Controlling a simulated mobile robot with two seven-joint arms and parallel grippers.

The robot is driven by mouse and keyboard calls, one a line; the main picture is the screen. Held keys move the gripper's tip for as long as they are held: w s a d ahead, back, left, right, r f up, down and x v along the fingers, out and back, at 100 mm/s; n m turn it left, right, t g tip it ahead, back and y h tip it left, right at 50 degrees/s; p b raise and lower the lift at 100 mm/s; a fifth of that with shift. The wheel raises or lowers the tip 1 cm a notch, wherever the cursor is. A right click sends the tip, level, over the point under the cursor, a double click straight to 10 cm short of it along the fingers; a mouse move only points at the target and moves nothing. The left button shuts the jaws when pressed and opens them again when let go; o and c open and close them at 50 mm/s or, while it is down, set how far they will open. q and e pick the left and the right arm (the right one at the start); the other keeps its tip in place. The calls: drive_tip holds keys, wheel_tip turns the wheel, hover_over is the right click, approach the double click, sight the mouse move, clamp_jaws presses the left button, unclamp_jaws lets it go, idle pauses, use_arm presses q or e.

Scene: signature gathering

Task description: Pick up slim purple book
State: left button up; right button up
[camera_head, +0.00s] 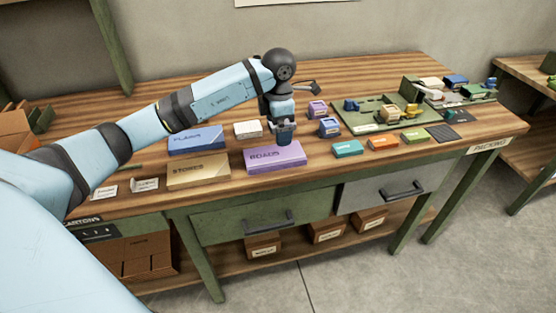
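A slim purple book (273,158) with dark lettering lies flat near the front edge of the wooden workbench (352,168). My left arm reaches in from the left, and its gripper (284,138) points down just above the back part of the purple book. The fingers are small and dark here, so I cannot tell whether they are open or whether they touch the book. My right gripper is not in view.
A blue book (196,139) and a tan book (198,171) lie left of the purple one. Small purple (317,109) and blue (329,127) blocks stand to the right. Teal (347,149), orange (383,142) and green (415,135) pieces line the front.

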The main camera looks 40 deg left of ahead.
sight(278, 154)
use_arm(q)
wheel_tip(278, 154, down, 9)
drive_tip(key=shift+f, duration=0.2)
drive_tip(key=c, duration=0.8)
